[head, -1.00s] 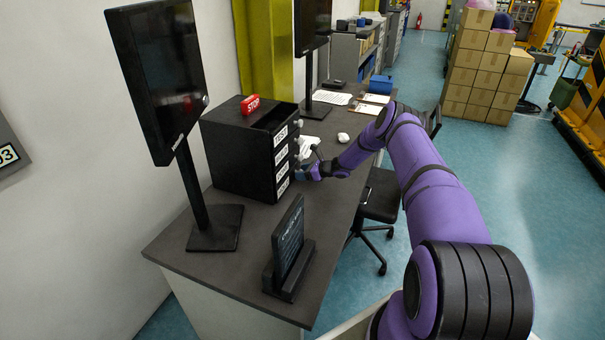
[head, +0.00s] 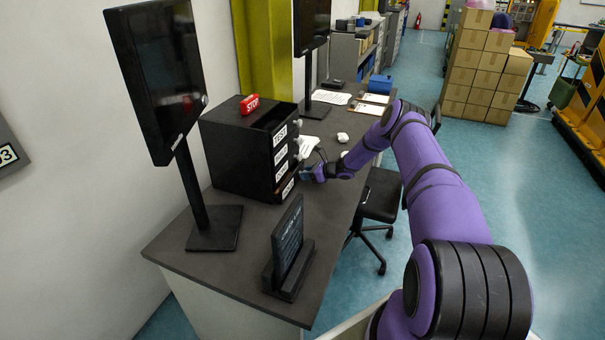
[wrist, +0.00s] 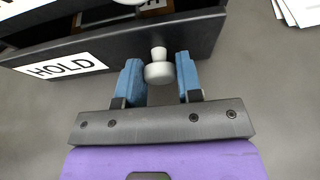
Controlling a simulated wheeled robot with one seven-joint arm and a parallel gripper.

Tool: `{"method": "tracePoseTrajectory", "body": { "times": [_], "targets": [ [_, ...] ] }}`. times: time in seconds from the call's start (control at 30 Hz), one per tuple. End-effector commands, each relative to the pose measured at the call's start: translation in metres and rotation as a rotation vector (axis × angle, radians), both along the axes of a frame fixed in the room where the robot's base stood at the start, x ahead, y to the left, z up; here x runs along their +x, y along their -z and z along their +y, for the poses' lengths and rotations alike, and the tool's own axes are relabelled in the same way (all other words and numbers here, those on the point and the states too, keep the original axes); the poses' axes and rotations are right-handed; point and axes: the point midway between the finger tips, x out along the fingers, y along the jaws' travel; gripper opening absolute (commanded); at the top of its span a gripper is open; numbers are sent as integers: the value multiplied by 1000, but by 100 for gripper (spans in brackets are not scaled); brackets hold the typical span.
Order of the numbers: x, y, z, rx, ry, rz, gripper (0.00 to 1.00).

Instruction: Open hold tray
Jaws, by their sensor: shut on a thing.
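The hold tray (wrist: 100,55) is a dark drawer front with a white HOLD label in the wrist view. It shows as the bottom drawer (head: 286,189) of the black cabinet (head: 235,160) in the head view, and it sticks out past the drawers above. A pale round knob (wrist: 158,71) stands on its front. My gripper (wrist: 160,80), with blue finger pads, is closed around this knob. In the head view my gripper (head: 308,174) is at the cabinet's right side, low above the desk, and partly hides the tray's knob.
A red STOP block (head: 250,104) sits on the cabinet. A black monitor (head: 160,75) and a small dark sign stand (head: 288,255) are on the desk (head: 190,262). White papers (wrist: 300,10) lie right of the tray. An office chair (head: 380,200) stands beside the desk.

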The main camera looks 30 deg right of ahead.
Motion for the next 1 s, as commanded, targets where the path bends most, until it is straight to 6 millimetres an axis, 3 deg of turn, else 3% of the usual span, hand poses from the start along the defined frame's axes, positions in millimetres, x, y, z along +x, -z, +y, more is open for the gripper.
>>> {"method": "tracePoseTrajectory", "body": {
  "times": [0.6,1.0],
  "targets": [
    [-126,0,-100,0,4,1,0],
    [-181,0,-142,-1,1,1,0]
  ]
}}
